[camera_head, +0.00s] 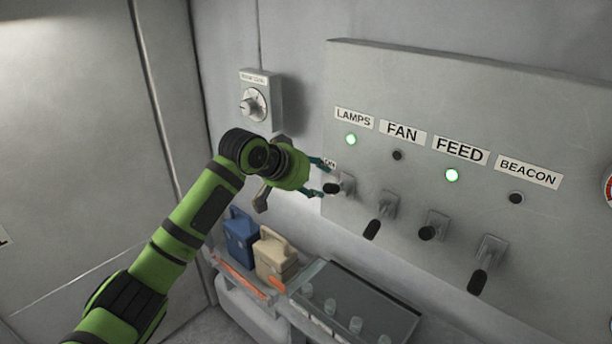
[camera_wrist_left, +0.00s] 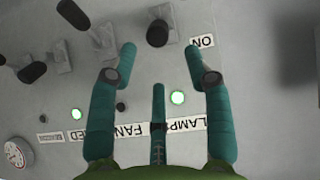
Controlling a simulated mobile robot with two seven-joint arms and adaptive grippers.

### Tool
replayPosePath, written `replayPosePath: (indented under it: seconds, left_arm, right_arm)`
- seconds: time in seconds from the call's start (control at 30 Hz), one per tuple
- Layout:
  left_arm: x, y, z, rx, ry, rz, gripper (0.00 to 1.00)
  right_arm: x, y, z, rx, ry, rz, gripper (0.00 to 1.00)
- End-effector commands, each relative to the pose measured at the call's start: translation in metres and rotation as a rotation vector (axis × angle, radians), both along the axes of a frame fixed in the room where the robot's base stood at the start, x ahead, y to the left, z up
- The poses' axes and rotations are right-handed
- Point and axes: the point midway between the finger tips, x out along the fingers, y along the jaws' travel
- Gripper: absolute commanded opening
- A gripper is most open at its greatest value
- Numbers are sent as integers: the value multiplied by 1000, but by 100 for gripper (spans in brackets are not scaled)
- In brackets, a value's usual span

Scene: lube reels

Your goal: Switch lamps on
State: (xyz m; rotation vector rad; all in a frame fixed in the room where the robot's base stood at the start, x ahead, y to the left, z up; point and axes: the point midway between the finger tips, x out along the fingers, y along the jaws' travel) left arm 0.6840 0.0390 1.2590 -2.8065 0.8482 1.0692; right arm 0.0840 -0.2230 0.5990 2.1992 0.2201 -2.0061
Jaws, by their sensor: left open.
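The grey switch panel (camera_head: 420,110) has a lamps lever (camera_head: 347,183) with a black knob under the LAMPS label (camera_head: 353,119). The lamps indicator (camera_head: 350,140) glows green. My left gripper (camera_head: 323,177) is open at the lamps lever, its fingertips close to the knob. In the left wrist view the lamps knob (camera_wrist_left: 158,33) shows between and just past the open fingertips (camera_wrist_left: 160,48), with an ON tag (camera_wrist_left: 203,42) beside it. I cannot tell whether the fingers touch the knob. The lamps indicator also shows lit there (camera_wrist_left: 178,97). My right gripper is not in view.
The fan lever (camera_head: 373,228), feed lever (camera_head: 428,232) and beacon lever (camera_head: 480,280) stand to the right. The feed light (camera_head: 452,175) is green; fan and beacon lights are dark. A dial box (camera_head: 262,85) hangs left. Blue (camera_head: 240,238) and beige (camera_head: 275,255) cans stand below.

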Motion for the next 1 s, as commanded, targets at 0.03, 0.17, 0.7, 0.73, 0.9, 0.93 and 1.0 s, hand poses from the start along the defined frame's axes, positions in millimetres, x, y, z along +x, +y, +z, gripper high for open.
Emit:
replayPosePath:
  seconds: [0.03,0.17,0.7,0.73,0.9,0.93,1.0]
  left_arm:
    - [-5,4,5,1,-2,-1,50]
    - [-14,11,15,0,-1,0,50]
    - [-17,17,5,-3,13,11,50]
    - [-15,18,-5,-7,21,19,50]
    - [-5,38,-104,-27,89,109,50]
    - [-4,43,-127,-27,103,129,50]
    - [-7,54,-180,-24,134,173,50]
  right_arm:
    - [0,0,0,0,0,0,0]
    - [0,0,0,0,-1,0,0]
    - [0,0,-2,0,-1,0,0]
    - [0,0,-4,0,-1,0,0]
    - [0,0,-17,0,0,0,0]
    - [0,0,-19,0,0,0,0]
    - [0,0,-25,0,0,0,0]
